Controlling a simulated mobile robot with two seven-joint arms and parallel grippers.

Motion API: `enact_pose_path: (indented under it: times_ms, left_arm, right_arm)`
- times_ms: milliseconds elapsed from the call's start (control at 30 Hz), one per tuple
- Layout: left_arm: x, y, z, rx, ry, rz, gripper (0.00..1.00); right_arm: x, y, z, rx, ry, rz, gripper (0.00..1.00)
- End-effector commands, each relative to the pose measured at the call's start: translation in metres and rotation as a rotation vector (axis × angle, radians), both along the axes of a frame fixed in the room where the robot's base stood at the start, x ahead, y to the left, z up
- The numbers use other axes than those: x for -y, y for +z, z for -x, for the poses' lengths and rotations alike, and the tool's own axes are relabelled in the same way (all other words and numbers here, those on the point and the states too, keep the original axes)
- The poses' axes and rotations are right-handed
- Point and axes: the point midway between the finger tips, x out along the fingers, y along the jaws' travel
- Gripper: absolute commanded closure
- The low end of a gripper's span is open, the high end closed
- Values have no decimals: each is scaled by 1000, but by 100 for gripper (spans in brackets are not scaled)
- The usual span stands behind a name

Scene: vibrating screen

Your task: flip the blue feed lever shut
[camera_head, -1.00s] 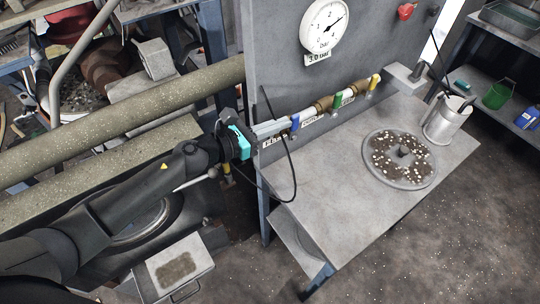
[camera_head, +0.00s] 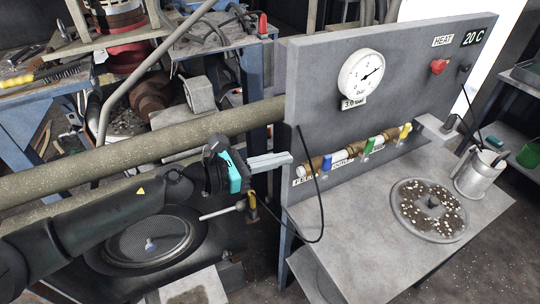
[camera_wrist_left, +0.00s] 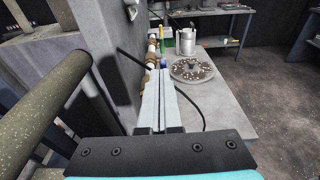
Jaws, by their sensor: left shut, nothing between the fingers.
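My left gripper (camera_head: 290,157) is shut and empty. Its tips are left of the blue lever, with a visible gap in the head view. In the left wrist view, the shut fingers (camera_wrist_left: 158,75) point along the panel, and a small bit of blue (camera_wrist_left: 163,62) shows just beyond the tips. The rest of the lever is hidden there. My right gripper is not in view.
A green lever (camera_head: 369,146) and a yellow lever (camera_head: 404,131) sit farther along the pipe. A black cable (camera_head: 320,205) loops in front of the panel near the fingers. The bench holds a round dish (camera_head: 405,208) and a metal jug (camera_head: 480,175); its near part is clear.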

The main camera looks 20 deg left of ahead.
Motion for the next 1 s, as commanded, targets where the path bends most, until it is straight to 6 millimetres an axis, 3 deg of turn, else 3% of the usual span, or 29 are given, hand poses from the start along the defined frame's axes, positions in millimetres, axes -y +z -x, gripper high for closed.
enact_pose_path:
  times_ms: [67,233,800,933,1000]
  left_arm:
    - [-6,6,5,-1,0,-3,100]
    - [-12,16,12,-1,-1,-1,100]
    - [-13,18,13,-2,0,1,100]
    - [-20,3,7,-50,43,49,100]
    - [-31,-21,-1,-129,114,134,100]
  right_arm:
    - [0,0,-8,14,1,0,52]
    - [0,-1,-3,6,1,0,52]
    - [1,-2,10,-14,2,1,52]
    - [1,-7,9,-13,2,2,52]
    - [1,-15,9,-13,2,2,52]
